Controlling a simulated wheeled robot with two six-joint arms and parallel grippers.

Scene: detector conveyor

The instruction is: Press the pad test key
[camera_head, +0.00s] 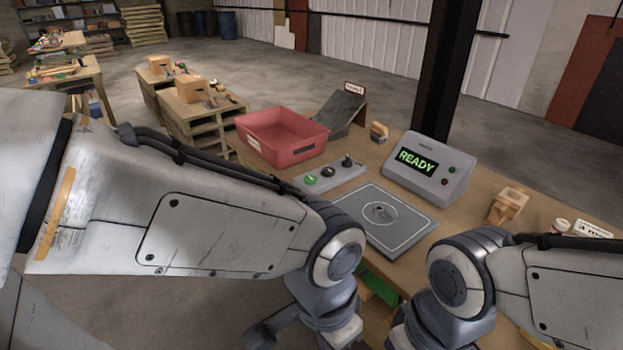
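A grey test pad (353,215) with a white outlined square and a round raised disc at its middle lies on the wooden bench. Behind it stands a grey detector console (455,180) with a green "READY" display and small red and green buttons at its right. I cannot read which key is the pad test key. My arms come in from both sides, wrists bent down before the bench.
A red bin (282,138) stands at the bench's back left, beside a dark chute (342,110). A wooden block holder (507,205) and a small white jar (561,226) are at the right. A dark post (456,70) rises behind the console. The space above the pad is clear.

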